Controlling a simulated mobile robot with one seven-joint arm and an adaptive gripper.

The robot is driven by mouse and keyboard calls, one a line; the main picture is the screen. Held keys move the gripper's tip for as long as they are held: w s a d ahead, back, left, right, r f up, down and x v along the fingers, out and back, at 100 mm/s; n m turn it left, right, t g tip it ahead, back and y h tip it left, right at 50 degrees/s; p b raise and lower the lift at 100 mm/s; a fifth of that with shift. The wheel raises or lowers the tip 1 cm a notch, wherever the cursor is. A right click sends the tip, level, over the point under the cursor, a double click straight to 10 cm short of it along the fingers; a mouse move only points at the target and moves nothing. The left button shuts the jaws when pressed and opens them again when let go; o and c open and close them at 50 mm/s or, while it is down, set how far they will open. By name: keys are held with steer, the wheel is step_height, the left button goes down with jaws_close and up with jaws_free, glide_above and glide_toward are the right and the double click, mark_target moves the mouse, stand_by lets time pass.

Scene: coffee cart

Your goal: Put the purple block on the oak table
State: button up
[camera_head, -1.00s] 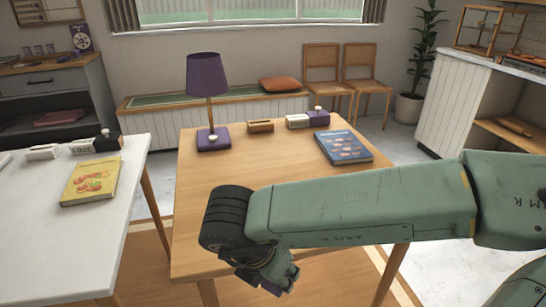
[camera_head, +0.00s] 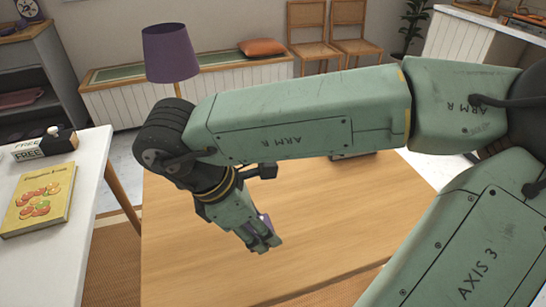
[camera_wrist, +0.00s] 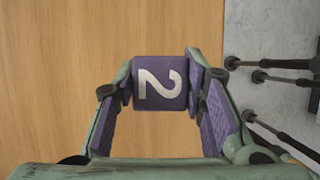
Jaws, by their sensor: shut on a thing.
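In the wrist view, the purple block (camera_wrist: 160,83), marked with a white 2, sits between the fingers of my gripper (camera_wrist: 162,84), which are shut on it. The wood surface of the oak table (camera_wrist: 60,80) lies behind it. In the head view, my gripper (camera_head: 264,238) points down over the oak table (camera_head: 350,220); only a sliver of purple shows at its fingers. I cannot tell whether the block touches the tabletop.
My arm covers most of the table's far side. A white table (camera_head: 85,205) with a yellow book (camera_head: 40,200) is at left. The table's front and right are clear.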

steer(key=w+p, duration=0.1)
steer(key=w, duration=0.4)
steer(key=w+d+p, duration=0.1)
steer(key=w+p, duration=0.1)
steer(key=w, duration=0.2)
steer(key=w+d+f+p, duration=0.1)
steer(key=w, duration=0.4)
steer(key=shift+w+f, duration=0.1)
steer(key=shift+w, duration=0.2)
steer(key=shift+w+f+p, duration=0.2)
steer(key=shift+f+p, duration=0.15)
steer(key=shift+p, duration=0.1)
step_height(320, 180, down, 2)
steer(key=shift+f+p, duration=0.2)
steer(key=shift+p, duration=0.3)
steer(key=shift+f, duration=0.3)
steer(key=shift+f+b, duration=0.2)
steer(key=shift+b, duration=0.25)
steer(key=o, duration=1.3)
steer(key=shift+r+p, duration=0.2)
steer(key=shift+p, duration=0.1)
